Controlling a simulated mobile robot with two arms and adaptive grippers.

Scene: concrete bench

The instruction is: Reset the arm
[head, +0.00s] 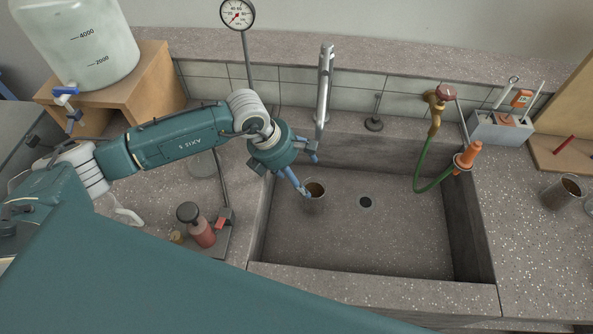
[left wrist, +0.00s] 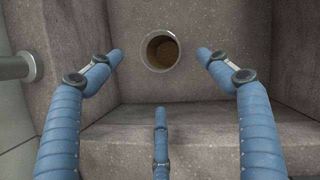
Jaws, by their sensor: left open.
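My left arm reaches in from the left in the head view, and its gripper (head: 303,172) hangs over the left part of the sink (head: 375,245). In the left wrist view the blue fingers of this gripper (left wrist: 160,75) are spread wide with nothing between them. A cup with brown contents (head: 316,197) stands on the sink floor just beyond the fingertips. The same cup (left wrist: 162,50) shows in the left wrist view, seen from above between the finger ends and apart from them. My right gripper is in neither view.
A grey faucet (head: 324,90) rises behind the sink near the gripper. A green hose (head: 422,170) hangs at the sink's right. A large jug (head: 80,40) stands on a wooden stand at left. A red bottle (head: 202,232) stands left of the sink, and another cup (head: 562,192) at far right.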

